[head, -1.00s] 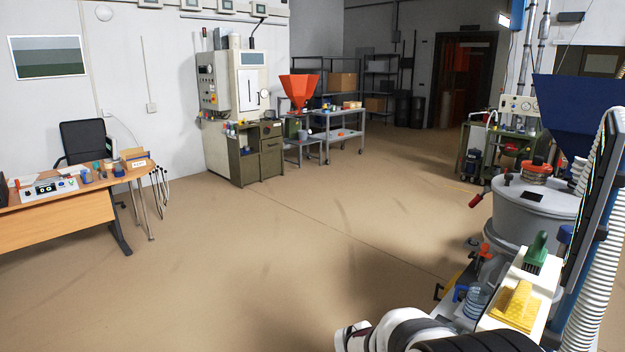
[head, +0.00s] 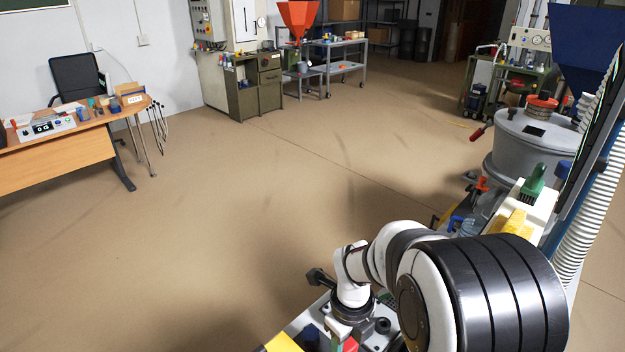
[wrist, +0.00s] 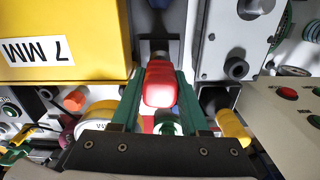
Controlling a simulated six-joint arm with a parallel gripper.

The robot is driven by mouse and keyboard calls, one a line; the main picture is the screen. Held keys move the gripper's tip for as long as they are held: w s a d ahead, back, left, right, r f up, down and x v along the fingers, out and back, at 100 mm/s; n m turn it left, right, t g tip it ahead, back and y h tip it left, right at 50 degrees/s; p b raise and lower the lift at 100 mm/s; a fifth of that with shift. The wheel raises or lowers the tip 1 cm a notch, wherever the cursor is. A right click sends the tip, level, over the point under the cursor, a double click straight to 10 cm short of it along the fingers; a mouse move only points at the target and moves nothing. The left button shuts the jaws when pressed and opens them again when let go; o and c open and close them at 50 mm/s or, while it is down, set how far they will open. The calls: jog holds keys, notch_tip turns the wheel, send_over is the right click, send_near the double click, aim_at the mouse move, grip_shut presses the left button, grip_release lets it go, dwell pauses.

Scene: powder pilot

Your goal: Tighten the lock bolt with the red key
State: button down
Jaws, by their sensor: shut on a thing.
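My gripper (wrist: 158,92) is shut on the red key (wrist: 160,84) in the wrist view, its green fingers on either side of the red handle. A dark part lies beyond the handle, between a yellow block and a grey plate. I cannot tell whether the key's tip is seated in anything. In the head view my gripper (head: 341,343) is at the bottom edge, mostly cut off, with a bit of red beside green. I cannot make out the lock bolt in either view.
The yellow block (wrist: 50,58) marked "7 MM" is close on the left in the wrist view. Open floor (head: 230,200) fills the middle of the head view.

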jog(key=m, duration=0.3)
jog(key=shift+c, duration=1.3)
grip_release()
notch_tip(320, 180, up, 16)
jog(key=f, duration=0.1)
jog(key=s+f+n+y, duration=0.1)
jog(key=s+f+n, duration=0.1)
jog(key=s+n, duration=0.9)
jog(key=s+f+n, duration=0.1)
jog(key=s+n, duration=1)
jog(key=n, duration=0.3)
jog(key=shift+d+f+y, duration=0.2)
jog(key=shift+f+y, duration=0.15)
jog(key=shift+y, duration=0.05)
